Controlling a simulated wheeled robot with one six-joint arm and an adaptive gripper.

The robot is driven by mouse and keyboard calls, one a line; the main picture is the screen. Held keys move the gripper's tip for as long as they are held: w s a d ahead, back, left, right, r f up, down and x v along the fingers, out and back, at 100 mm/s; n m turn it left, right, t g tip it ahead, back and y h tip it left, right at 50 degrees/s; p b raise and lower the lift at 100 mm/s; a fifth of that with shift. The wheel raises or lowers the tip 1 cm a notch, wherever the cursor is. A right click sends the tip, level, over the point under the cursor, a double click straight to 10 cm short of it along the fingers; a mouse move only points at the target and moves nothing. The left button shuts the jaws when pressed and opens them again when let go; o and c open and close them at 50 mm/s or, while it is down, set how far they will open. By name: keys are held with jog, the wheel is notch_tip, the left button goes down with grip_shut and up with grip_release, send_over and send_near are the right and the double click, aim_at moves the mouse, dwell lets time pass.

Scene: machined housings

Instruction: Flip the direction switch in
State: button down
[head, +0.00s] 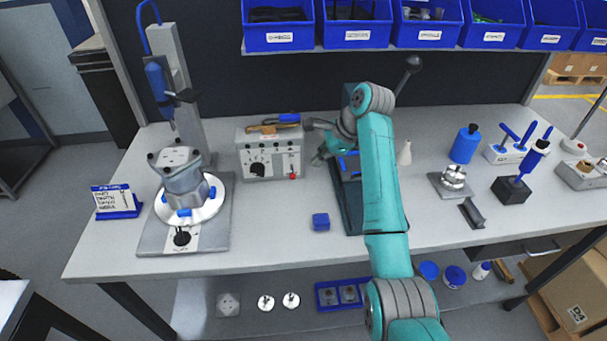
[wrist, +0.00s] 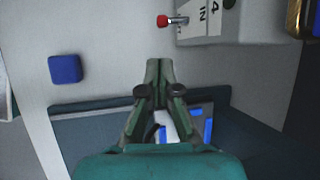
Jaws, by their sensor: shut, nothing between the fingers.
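A grey control box (head: 270,155) stands on the bench, with a dial and markings on its front face. A small red-tipped switch lever (head: 292,176) sticks out low on the right of that face. In the wrist view the red-tipped lever (wrist: 165,20) projects to the left from the box (wrist: 245,22), beside a label reading "IN". My gripper (head: 318,159) is just right of the box in the head view. In the wrist view my gripper (wrist: 158,62) is shut and empty, its tips apart from the lever.
A blue block (head: 320,221) lies on the bench in front. A dark fixture (head: 347,195) with blue parts stands under my arm. A stand with a metal housing (head: 184,185) is to the left. Tools lie on top of the box. The bench front has free room.

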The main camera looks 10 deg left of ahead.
aim_at(292, 171)
jog(key=x, duration=1)
